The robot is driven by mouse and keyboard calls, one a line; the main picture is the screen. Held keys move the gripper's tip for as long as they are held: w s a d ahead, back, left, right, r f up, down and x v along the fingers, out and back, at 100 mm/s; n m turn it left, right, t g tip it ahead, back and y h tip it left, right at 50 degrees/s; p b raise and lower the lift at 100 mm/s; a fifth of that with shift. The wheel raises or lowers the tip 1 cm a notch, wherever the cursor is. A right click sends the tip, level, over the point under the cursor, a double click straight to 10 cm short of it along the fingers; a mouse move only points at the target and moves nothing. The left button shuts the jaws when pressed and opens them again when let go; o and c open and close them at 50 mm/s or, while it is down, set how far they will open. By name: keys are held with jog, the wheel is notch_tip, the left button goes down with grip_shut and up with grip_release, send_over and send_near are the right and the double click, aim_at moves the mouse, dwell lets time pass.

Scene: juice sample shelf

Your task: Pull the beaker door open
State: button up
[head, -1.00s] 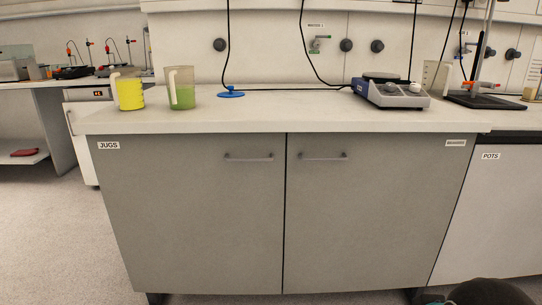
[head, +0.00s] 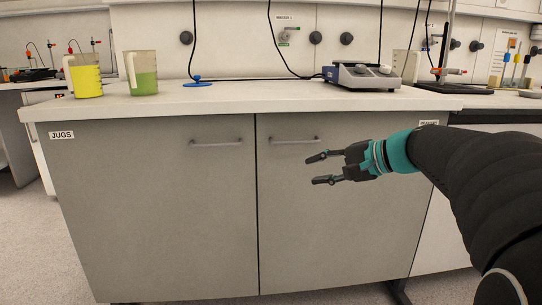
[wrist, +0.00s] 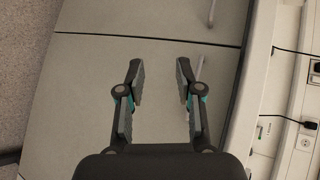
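The right cabinet door (head: 330,230) is grey and shut; its label at the upper right (head: 429,122) is partly hidden by my arm and I cannot read it. Its bar handle (head: 295,141) runs level near the top edge, and it also shows in the wrist view (wrist: 199,68). My gripper (head: 318,169) is open and empty in front of this door, a little below and right of the handle. In the wrist view my gripper (wrist: 160,72) has both fingers spread, with the handle just outside the right finger, not between them.
The left door (head: 160,220), labelled JUGS, is shut, with its own handle (head: 216,143). The floor at left is clear.

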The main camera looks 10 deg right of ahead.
aim_at(297, 142)
jog(key=w+d+r+m+t+y+b, duration=0.1)
jog(key=w+d+r+m+t+y, duration=0.15)
jog(key=w+d, duration=0.4)
jog(key=shift+n+h, duration=0.35)
jog(key=shift+n, duration=0.1)
jog(key=x, duration=1.3)
jog(key=shift+r+b, duration=0.35)
jog(key=shift+c, duration=0.2)
grip_shut()
